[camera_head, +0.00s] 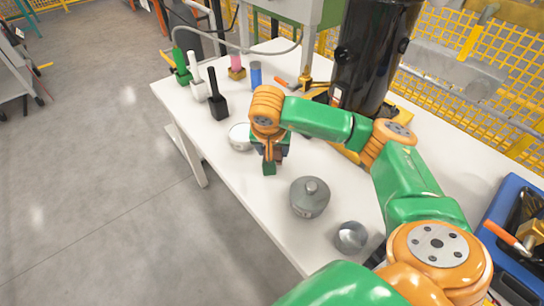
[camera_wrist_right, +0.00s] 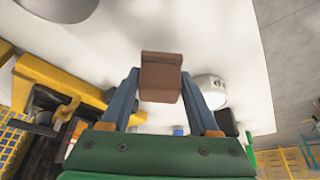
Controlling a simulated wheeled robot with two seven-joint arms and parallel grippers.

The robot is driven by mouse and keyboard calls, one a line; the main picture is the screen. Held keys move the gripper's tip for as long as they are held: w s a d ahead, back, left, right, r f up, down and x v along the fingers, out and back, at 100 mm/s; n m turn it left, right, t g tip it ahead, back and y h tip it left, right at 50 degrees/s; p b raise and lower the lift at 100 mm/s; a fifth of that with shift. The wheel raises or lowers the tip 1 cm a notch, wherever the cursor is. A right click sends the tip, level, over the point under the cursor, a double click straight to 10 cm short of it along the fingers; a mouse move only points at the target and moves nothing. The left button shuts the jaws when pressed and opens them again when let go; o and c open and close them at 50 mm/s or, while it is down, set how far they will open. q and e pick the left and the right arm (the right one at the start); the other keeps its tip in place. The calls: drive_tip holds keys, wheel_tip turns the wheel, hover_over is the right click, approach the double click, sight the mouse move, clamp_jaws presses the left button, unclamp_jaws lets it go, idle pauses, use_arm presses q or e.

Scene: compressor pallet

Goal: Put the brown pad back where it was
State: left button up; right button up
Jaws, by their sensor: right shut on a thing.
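The brown pad (camera_wrist_right: 161,72) is held between the two blue-grey fingers of my right gripper (camera_wrist_right: 160,90) in the right wrist view. In the head view my right gripper (camera_head: 271,160) points down over the white table, left of the grey lidded pot. Only a little of the pad shows there, and whether it touches the table I cannot tell. My left gripper is not in view.
On the white table (camera_head: 215,140) stand a white round container (camera_head: 240,136), a grey lidded pot (camera_head: 310,196), a metal cup (camera_head: 351,237) and several bottles. A black tank (camera_head: 372,55) stands behind my arm. A blue tray (camera_head: 497,200) with tools lies at right.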

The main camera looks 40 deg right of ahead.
wheel_tip(320, 180, down, 3)
drive_tip(key=shift+a+f, duration=0.1)
drive_tip(key=shift+f, duration=0.25)
drive_tip(key=o, duration=1.3)
drive_tip(key=shift+r, duration=0.1)
drive_tip(key=shift+r, duration=0.35)
drive_tip(key=p+v, duration=0.1)
drive_tip(key=v, duration=1)
drive_tip(key=shift+s+a+r+p, duration=0.1)
drive_tip(key=shift+a+r+p, duration=0.05)
drive_tip(key=shift+r+p, duration=0.15)
